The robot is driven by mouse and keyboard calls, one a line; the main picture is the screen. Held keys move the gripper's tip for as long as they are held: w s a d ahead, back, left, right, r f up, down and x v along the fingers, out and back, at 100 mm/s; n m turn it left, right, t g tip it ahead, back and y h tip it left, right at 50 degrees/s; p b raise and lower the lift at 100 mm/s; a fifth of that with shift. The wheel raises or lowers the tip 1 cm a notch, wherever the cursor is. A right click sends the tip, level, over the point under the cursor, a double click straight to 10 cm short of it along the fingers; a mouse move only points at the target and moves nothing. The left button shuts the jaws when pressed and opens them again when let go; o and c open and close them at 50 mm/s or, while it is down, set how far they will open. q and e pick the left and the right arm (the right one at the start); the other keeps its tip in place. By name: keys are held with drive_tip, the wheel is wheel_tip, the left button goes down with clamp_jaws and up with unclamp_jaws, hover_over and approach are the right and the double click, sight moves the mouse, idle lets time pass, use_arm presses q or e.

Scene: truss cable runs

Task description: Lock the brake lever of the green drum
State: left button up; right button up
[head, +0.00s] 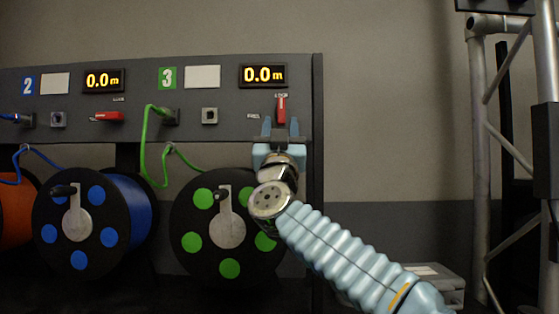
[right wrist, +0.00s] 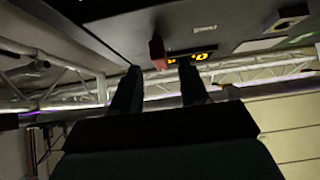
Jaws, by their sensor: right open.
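The green drum (head: 226,230) hangs below the panel section marked 3, with green discs on its black flange. Its red brake lever (head: 281,109) points straight up, its top by a small label above it. My right gripper (head: 280,128) is open just below the lever, its two fingers pointing up on either side of the lever's line. In the right wrist view the red lever (right wrist: 157,52) shows just past and between the open fingertips (right wrist: 158,75); I cannot tell whether they touch it. My left gripper is not in view.
The blue drum (head: 95,222) has its own red lever (head: 109,117) lying sideways. A green cable (head: 146,150) loops left of my gripper. Displays (head: 263,75) read 0.0 m. A metal truss (head: 480,150) stands at right; the space between panel and truss is mostly free.

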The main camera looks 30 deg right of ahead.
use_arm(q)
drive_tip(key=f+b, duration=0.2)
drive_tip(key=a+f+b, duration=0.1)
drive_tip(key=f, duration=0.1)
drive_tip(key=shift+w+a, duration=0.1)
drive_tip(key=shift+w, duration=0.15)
use_arm(e)
drive_tip(key=v, duration=1)
drive_tip(key=shift+w, duration=0.1)
